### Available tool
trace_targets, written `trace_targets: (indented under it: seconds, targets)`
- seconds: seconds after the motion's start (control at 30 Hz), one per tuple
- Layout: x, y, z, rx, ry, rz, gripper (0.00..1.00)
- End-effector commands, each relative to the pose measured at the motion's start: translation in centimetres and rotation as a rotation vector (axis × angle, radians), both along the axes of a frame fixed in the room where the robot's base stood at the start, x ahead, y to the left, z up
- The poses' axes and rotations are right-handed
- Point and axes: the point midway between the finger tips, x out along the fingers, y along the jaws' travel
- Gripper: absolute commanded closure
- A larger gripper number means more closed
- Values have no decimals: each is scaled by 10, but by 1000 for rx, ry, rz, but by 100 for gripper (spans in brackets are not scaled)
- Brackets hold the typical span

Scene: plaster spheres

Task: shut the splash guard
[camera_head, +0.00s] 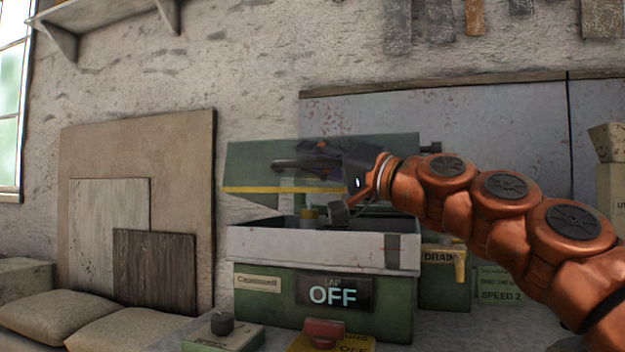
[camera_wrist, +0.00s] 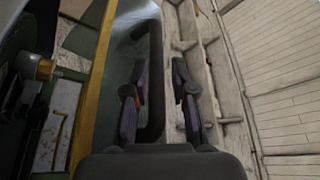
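The splash guard (camera_head: 252,158) is a see-through green panel with a yellow lower edge, standing raised above the white tub of the machine. A dark handle (camera_head: 285,163) sticks out from it. In the wrist view the guard (camera_wrist: 113,75) is on the left, and its handle (camera_wrist: 156,60) is a dark loop. My gripper (camera_head: 318,150) is at the handle. Its two fingers (camera_wrist: 159,78) are apart, one on each side of the handle's outer bar, with a gap visible on the right. Contact on the left is unclear.
The machine's white tub (camera_head: 305,248) sits on a green base with a screen (camera_head: 333,293) reading OFF. A red switch (camera_head: 323,333) and a grey knob (camera_head: 222,323) stand in front. A yellow drain tap (camera_head: 459,265) is at the right. Boards (camera_head: 140,150) lean on the wall at left.

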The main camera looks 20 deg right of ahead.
Motion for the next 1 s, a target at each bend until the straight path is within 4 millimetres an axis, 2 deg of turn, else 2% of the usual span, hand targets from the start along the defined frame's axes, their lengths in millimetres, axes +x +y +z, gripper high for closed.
trace_targets:
  seconds: [0.1, 0.3, 0.67, 1.0]
  targets:
    - [1, -1, 9, 1, -1, -2, 75]
    - [0, 1, 14, -2, 0, 1, 75]
    - [-1, 1, 14, -1, 0, 2, 75]
    - [-16, -10, 10, 1, -2, 0, 75]
